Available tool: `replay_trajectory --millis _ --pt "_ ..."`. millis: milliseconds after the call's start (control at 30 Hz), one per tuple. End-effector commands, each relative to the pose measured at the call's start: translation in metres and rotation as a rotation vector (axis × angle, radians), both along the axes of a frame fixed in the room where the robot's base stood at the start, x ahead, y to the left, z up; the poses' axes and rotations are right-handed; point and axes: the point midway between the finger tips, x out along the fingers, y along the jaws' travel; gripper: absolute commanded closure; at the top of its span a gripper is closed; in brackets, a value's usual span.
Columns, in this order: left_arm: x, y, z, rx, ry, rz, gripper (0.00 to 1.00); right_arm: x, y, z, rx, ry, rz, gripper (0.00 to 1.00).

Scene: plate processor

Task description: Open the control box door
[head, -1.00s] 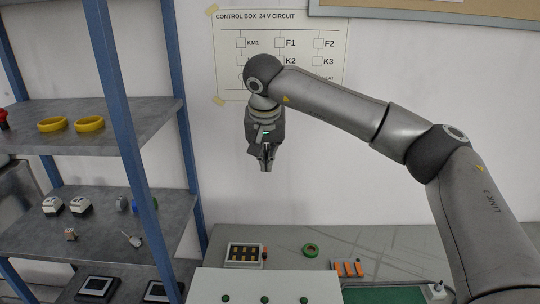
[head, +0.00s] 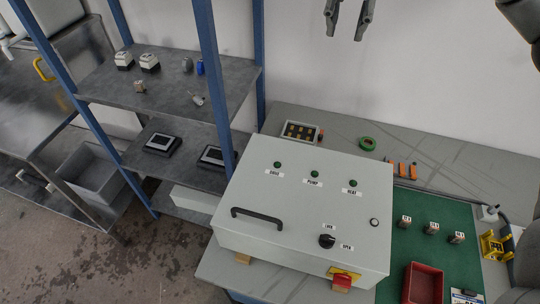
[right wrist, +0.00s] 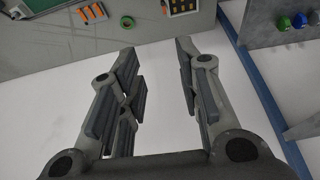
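The control box (head: 300,205) is a light grey box lying on the workbench, with its door facing up. The door looks shut. It has a black handle (head: 257,218) at its left, a black rotary knob (head: 327,241) between small labels, and several green buttons along the far edge. A red switch on a yellow plate (head: 342,279) is on the near side. My right gripper (head: 348,30) is at the top of the head view, well above and beyond the box. It is open and empty in the right wrist view (right wrist: 160,50). My left gripper is not in view.
A green mat (head: 440,235) right of the box holds several small components and a red tray (head: 423,284). Behind the box are a parts tray (head: 300,132), a green tape roll (head: 367,143) and orange pieces. A blue-posted shelf (head: 165,95) stands left.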

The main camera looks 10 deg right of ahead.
Motion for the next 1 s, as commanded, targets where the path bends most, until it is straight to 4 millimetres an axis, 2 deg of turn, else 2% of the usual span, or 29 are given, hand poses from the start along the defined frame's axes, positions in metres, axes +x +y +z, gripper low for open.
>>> replay_trajectory --millis 167,467,800,1000 --pt "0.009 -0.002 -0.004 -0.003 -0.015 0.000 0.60 -0.006 0.022 -0.031 0.067 0.027 -0.129 0.68" --pt "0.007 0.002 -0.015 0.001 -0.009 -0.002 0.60 -0.036 0.082 -0.103 0.234 0.114 -0.561 0.68" --pt "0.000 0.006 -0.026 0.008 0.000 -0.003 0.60 -0.088 0.141 -0.173 0.326 0.244 -1.101 0.68" --pt "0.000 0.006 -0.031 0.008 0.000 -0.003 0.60 -0.120 0.168 -0.201 0.325 0.309 -1.387 0.68"
